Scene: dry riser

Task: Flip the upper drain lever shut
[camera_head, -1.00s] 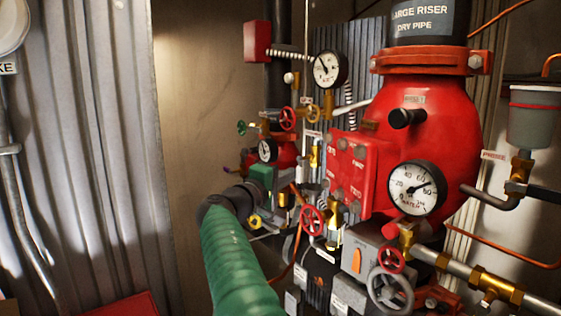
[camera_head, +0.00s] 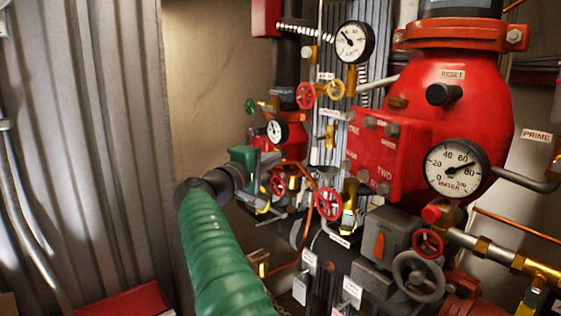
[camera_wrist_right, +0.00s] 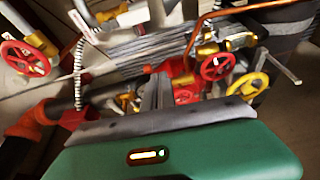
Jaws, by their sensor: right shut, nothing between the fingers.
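My right gripper (camera_head: 268,162) has a green body and grey fingers and reaches in front of the valve piping. In the right wrist view its narrow fingers (camera_wrist_right: 158,92) are together and empty, pointing at a cluster of brass fittings and red handwheels. A thin silver lever (camera_wrist_right: 284,66) shows right of the fingertips, apart from them, near a yellow handwheel (camera_wrist_right: 247,86). No readable label marks the upper drain lever, so I cannot tell which part it is. My gripper and arm hide part of the lower piping in the head view. My left gripper is not in view.
The large red riser valve (camera_head: 460,110) stands at the right with a water gauge (camera_head: 457,168). Red handwheels (camera_head: 328,203) and a grey handwheel (camera_head: 418,275) stick out below.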

